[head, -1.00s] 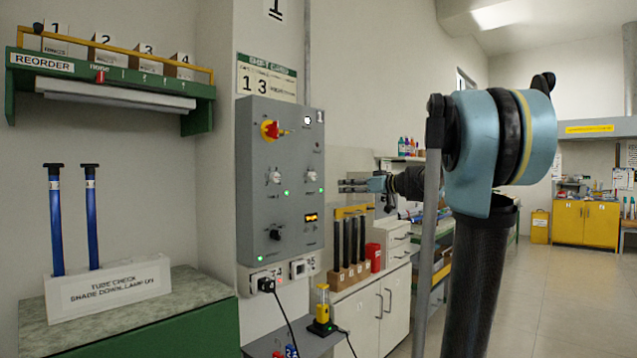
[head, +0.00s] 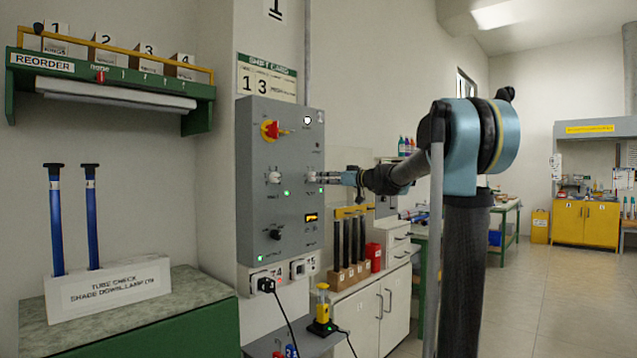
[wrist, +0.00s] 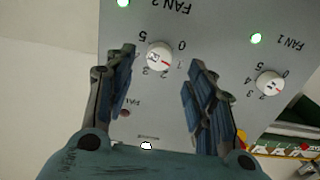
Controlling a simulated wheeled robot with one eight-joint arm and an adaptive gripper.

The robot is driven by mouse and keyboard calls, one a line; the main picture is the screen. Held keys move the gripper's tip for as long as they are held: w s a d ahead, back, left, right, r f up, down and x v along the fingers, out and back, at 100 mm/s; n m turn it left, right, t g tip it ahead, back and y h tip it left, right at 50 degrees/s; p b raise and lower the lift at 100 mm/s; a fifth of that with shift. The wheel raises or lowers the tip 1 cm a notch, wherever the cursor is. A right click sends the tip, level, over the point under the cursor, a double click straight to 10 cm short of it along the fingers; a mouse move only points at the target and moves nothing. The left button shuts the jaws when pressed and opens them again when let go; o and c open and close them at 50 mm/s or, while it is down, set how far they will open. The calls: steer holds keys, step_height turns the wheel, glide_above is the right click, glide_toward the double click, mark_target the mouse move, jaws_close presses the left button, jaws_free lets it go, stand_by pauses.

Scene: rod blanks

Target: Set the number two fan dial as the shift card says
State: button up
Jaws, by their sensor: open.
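The number two fan dial is a white round knob (wrist: 158,57) under upside-down FAN 2 lettering in the wrist view, with figures around it; I cannot tell its setting. In the head view it is the right-hand dial on the grey panel (head: 257,215), partly hidden by my fingers. My gripper (wrist: 159,62) is open, one finger either side of this dial in the wrist view; contact is not clear. In the head view my gripper (head: 322,177) points left at the panel. The shift card (head: 266,80) above the panel shows a large 1 and 3; its smaller print is unreadable.
The FAN 1 dial (wrist: 270,84) is beside FAN 2, also at left in the head view (head: 274,177). A red-yellow switch (head: 270,130) and black knob (head: 274,235) share the panel. Dark rods in a rack (head: 347,272) stand below my gripper.

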mark_target(315, 177)
steer(key=shift+x, duration=2.8)
steer(key=c, duration=1.1)
steer(key=shift+o, duration=0.2)
steer(key=shift+d, duration=0.2)
steer(key=shift+a, duration=0.15)
